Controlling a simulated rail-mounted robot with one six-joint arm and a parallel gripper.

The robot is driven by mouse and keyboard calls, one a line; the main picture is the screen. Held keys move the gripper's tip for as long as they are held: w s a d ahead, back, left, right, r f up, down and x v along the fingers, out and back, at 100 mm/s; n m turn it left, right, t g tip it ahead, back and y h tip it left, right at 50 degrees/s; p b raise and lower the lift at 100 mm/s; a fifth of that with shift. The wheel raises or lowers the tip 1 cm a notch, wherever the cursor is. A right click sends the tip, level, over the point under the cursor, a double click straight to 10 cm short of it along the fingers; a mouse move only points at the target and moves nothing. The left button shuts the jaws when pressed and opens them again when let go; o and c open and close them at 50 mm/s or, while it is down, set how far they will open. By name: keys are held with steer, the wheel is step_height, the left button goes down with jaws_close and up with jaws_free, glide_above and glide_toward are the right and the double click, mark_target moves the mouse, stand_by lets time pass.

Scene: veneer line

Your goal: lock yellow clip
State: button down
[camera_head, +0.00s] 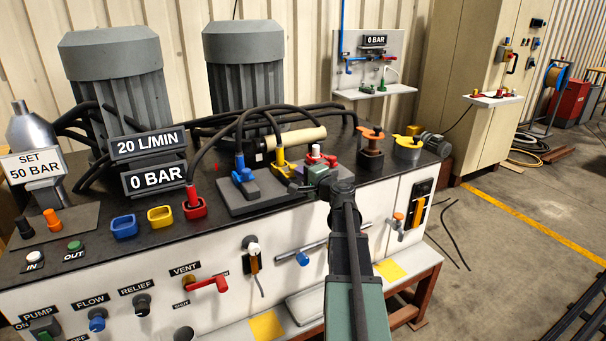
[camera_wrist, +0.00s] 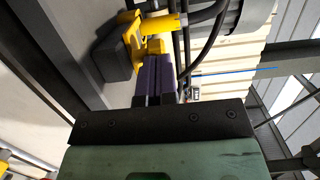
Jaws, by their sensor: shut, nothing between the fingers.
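The yellow clip sits on a yellow coupling (camera_head: 281,168) on the grey plate on the bench top, with a black hose running into it. In the wrist view the yellow coupling (camera_wrist: 134,38) stands on a dark grey block, with a yellow bar across it. I cannot clearly separate the clip from the coupling or tell its lock state. My gripper (camera_wrist: 155,62) has its purple fingers shut together and empty, with the tips right at the yellow part. I cannot tell whether they touch. In the head view my gripper is just right of the coupling.
A blue coupling (camera_head: 243,176) stands left on the grey plate (camera_head: 250,204). Black hoses arch over the couplings. A red coupling (camera_head: 194,203) and blue and yellow cups (camera_head: 160,216) are further left. A cream cylinder (camera_head: 297,139) lies behind. Orange (camera_head: 370,134) and yellow valves stand right.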

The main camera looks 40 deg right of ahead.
mark_target(295, 165)
steer(key=w, duration=0.2)
steer(key=w+d, duration=0.1)
steer(key=w, duration=0.1)
steer(key=shift+w, duration=0.4)
steer(key=shift+r, duration=0.1)
steer(key=shift+s, duration=0.1)
steer(key=s, duration=1.4)
steer(key=shift+s, duration=0.15)
steer(key=shift+a, duration=0.1)
